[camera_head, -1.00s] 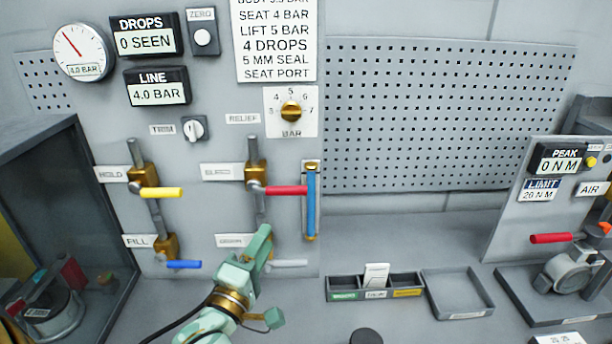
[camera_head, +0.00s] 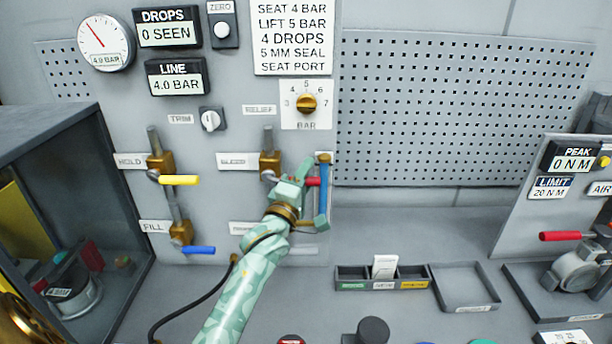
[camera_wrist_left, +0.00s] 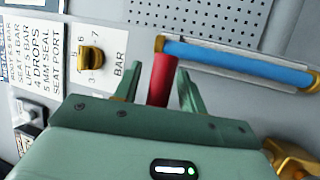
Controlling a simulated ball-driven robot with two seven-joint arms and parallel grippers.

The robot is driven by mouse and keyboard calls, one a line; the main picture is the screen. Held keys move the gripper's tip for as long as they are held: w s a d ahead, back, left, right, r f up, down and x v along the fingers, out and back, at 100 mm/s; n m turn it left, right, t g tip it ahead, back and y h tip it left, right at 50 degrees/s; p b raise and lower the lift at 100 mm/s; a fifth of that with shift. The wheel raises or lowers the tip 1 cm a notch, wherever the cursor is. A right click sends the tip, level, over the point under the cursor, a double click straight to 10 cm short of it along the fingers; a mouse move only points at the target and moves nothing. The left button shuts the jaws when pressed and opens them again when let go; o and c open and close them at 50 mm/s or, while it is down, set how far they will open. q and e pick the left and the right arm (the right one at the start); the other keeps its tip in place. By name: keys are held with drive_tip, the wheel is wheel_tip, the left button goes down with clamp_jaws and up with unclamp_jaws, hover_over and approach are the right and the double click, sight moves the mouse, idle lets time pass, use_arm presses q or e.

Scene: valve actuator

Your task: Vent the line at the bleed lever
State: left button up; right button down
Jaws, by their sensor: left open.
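The bleed lever's red handle (camera_head: 313,181) points right from its brass valve (camera_head: 269,164), beside the BLEED label (camera_head: 238,161). My left gripper (camera_head: 314,189) is open at the handle, and its wrist hides much of the lever. In the left wrist view the red handle (camera_wrist_left: 162,80) stands between the two spread fingers, with a gap visible on the right side. The LINE display (camera_head: 177,77) reads 4.0 BAR, and the DROPS display (camera_head: 167,27) reads 0 SEEN. My right gripper is not in view.
A blue sight tube (camera_head: 325,190) stands just right of the handle. The yellow hold lever (camera_head: 180,180) and blue fill lever (camera_head: 198,250) are to the left. The relief knob (camera_head: 306,103) is above. A three-part bin (camera_head: 352,273) and an empty tray (camera_head: 466,301) sit on the bench.

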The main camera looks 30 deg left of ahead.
use_arm(q)
drive_tip(key=shift+c, duration=0.3)
clamp_jaws()
drive_tip(key=shift+r, duration=0.1)
wheel_tip(320, 180, up, 8)
drive_tip(key=n+g+y+p, duration=0.4)
drive_tip(key=n+y+p, duration=0.65)
drive_tip(key=n, duration=1.55)
hover_over(268, 171)
drive_tip(key=b, duration=0.2)
drive_tip(key=shift+d+y, duration=0.1)
drive_tip(key=shift+y, duration=1.35)
drive_tip(key=shift+g, duration=0.3)
